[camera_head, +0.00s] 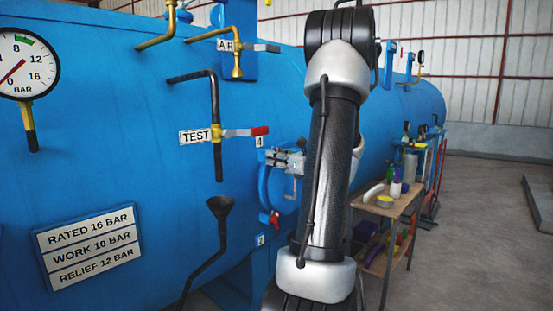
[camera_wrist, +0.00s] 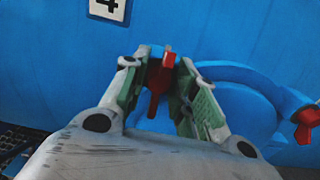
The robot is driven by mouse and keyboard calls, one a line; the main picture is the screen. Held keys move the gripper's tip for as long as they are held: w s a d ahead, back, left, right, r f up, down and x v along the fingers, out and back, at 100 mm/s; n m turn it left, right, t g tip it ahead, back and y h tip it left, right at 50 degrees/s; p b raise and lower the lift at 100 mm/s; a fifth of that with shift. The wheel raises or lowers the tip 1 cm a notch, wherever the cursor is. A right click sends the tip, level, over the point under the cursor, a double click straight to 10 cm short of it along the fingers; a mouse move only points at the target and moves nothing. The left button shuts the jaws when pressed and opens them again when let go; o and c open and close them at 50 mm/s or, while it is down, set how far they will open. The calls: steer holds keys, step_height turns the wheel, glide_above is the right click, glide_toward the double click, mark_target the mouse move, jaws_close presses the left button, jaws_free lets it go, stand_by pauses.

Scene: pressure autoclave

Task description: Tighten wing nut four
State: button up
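Red wing nut four (camera_wrist: 157,80) is in the middle of the wrist view, below a white label with the number 4 (camera_wrist: 108,8). My gripper (camera_wrist: 163,58) has its two green-padded fingers apart, one on each side of the nut. Blue shows between the nut and the pads, so the fingers look open around it. The nut's lower end reaches down toward the palm. Label 4 (camera_head: 259,142) also shows in the head view, beside the blue hatch.
A second red wing nut (camera_wrist: 305,127) is at the right of the wrist view. A red nut (camera_head: 275,217) shows low on the hatch, above label 3 (camera_head: 261,240). A cluttered bench (camera_head: 392,207) stands at right.

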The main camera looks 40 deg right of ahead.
steer(key=s, duration=1.2)
steer(key=shift+d, duration=0.45)
